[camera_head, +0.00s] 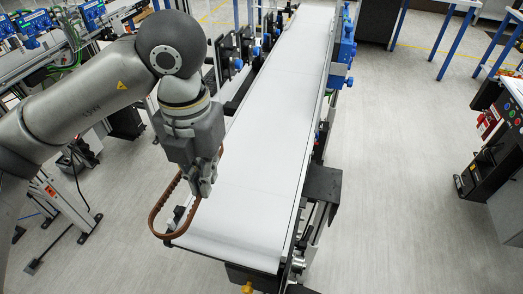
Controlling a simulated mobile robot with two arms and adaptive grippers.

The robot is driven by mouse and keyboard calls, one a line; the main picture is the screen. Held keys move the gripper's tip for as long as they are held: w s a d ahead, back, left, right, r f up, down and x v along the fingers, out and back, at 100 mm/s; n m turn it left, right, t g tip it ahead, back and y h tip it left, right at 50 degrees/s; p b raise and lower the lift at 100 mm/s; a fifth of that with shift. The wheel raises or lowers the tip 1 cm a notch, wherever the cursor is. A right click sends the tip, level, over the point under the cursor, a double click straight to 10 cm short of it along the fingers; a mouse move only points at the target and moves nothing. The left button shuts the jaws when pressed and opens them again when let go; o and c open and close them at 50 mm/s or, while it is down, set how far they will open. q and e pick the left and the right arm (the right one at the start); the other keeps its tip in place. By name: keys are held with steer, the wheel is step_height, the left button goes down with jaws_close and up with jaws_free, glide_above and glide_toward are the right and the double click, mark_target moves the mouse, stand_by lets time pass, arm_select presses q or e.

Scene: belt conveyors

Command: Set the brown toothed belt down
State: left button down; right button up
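The brown toothed belt (158,216) is a thin loop hanging at the near left corner of the white conveyor (265,130). My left gripper (203,190) points down over the conveyor's left edge, with its fingers together on the belt's upper right part. Part of the loop hangs out beyond the conveyor's left side, and part lies over its near end. I cannot tell whether the belt touches the conveyor surface. My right gripper is not in view.
The white conveyor surface is bare and runs away to the back. Black brackets (228,52) line its left side. A control cabinet (495,150) stands at the right, with open floor (400,160) between. Blue-legged tables stand at the back right.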

arm_select(q)
steer(key=shift+w+d, duration=0.15)
steer(key=shift+w, duration=0.05)
steer(key=w+d+f+p, duration=0.3)
steer(key=w+d+p, duration=0.1)
steer(key=w, duration=0.3)
steer(key=p, duration=0.2)
glide_above(250, 179)
steer(key=s, duration=0.1)
steer(key=f, duration=0.5)
steer(key=shift+a+f, duration=0.15)
steer(key=shift+a, duration=0.15)
steer(key=shift+w+d+f+p, duration=0.25)
steer(key=shift+w+f+p, duration=0.25)
steer(key=shift+f, duration=0.25)
steer(key=shift+f+p, duration=0.9)
steer(key=shift+f, duration=0.55)
